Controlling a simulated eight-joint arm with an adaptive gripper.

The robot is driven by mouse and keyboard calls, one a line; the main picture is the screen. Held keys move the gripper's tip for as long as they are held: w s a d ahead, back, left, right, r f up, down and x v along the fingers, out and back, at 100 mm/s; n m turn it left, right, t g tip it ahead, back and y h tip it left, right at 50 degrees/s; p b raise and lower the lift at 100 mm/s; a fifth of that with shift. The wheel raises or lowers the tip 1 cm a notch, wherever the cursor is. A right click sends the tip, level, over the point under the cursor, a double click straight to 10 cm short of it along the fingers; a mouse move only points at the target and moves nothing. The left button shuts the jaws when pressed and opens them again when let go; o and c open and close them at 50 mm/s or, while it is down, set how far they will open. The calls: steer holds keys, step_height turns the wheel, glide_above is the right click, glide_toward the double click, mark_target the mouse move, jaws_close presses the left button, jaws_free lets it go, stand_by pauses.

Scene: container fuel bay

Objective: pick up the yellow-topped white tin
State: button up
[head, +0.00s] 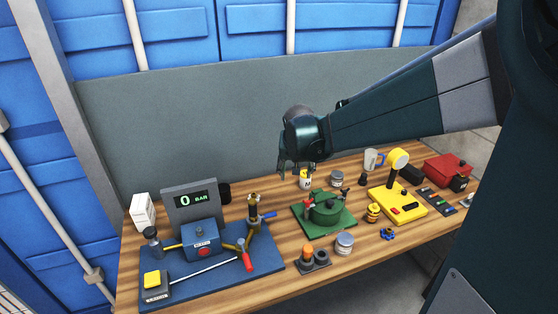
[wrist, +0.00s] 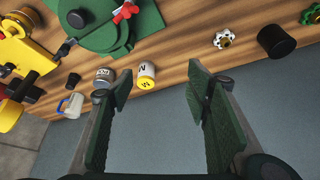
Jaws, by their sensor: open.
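The white tin with a yellow top (head: 305,182) stands on the wooden bench toward the back, just below my gripper (head: 297,166) and partly hidden by it. In the wrist view the tin (wrist: 146,74) shows dark lettering and its yellow top. My gripper (wrist: 158,84) is open and empty in the wrist view. The tin appears in the gap between the fingers, closer to the left finger, and no contact shows. A grey tin with a dark label (wrist: 104,76) is beside it, partly behind the left finger; it also shows in the head view (head: 337,177).
The green plate with a round housing (head: 323,213) is in front of the tin. A blue pressure rig (head: 210,252) is at left, and a yellow device (head: 399,205) and mug (head: 374,160) are at right. A grey back panel (head: 190,130) rises behind the bench.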

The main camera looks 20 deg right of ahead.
mark_target(305, 174)
steer(key=w+d+f+m+p, duration=0.1)
steer(key=w+d+f, duration=0.1)
steer(key=w+d, duration=0.1)
steer(key=w+d+f+g+p, duration=0.1)
steer(key=w+d+f+p, duration=0.1)
steer(key=w+d+f, duration=0.1)
steer(key=w+d+f+m+p, duration=0.1)
steer(key=w+d+f, duration=0.2)
steer(key=w, duration=0.2)
steer(key=shift+w+d+f+m+h+p, duration=0.1)
steer(key=shift+f+m+h+p, duration=0.2)
steer(key=shift+h+p, duration=0.1)
steer(key=shift+f, duration=0.1)
steer(key=shift+x, duration=1.15)
steer(key=shift+f, duration=0.1)
steer(key=shift+x, duration=2.55)
steer(key=shift+c, duration=0.7)
steer(key=c, duration=0.9)
